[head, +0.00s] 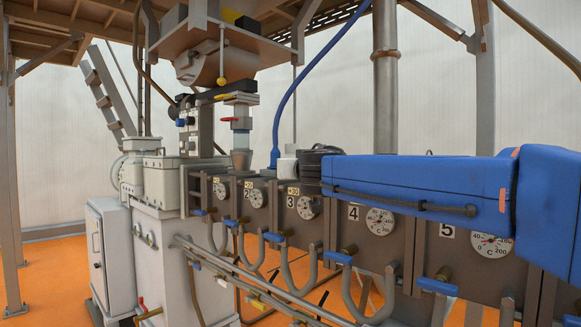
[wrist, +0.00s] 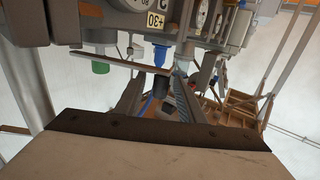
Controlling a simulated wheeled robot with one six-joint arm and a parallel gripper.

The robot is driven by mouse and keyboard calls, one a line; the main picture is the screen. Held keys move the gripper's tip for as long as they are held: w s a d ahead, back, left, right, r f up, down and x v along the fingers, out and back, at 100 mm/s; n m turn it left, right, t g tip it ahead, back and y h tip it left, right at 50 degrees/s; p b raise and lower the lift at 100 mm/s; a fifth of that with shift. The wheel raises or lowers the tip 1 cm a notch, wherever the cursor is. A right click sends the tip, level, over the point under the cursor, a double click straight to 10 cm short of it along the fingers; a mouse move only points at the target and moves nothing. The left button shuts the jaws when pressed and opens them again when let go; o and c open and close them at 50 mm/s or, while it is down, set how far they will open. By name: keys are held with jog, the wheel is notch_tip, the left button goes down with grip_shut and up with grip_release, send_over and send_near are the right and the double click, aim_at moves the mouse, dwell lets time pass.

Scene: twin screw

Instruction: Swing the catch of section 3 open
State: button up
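Section 3 is a grey-brown block in the row, with its number plate (head: 290,202), a round dial (head: 309,208) and a yellow +30 tag (head: 294,190). The tag shows upside down in the wrist view (wrist: 155,21). My gripper (wrist: 160,80) has its two fingers apart, with a gap between them, and points toward section 3's top. A thin grey-brown bar (wrist: 103,62) runs close to the left fingertip; I cannot tell if it is section 3's catch or if it touches.
Sections 4 (head: 353,212) and 5 (head: 447,230) stand to the right, partly under my arm. Blue-handled valves (head: 273,237) and curved pipes line the front. A blue hose (head: 290,95) rises behind section 3. A steel column (head: 385,90) stands behind.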

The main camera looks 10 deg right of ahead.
jog(key=s, duration=1.4)
jog(key=shift+d, duration=0.25)
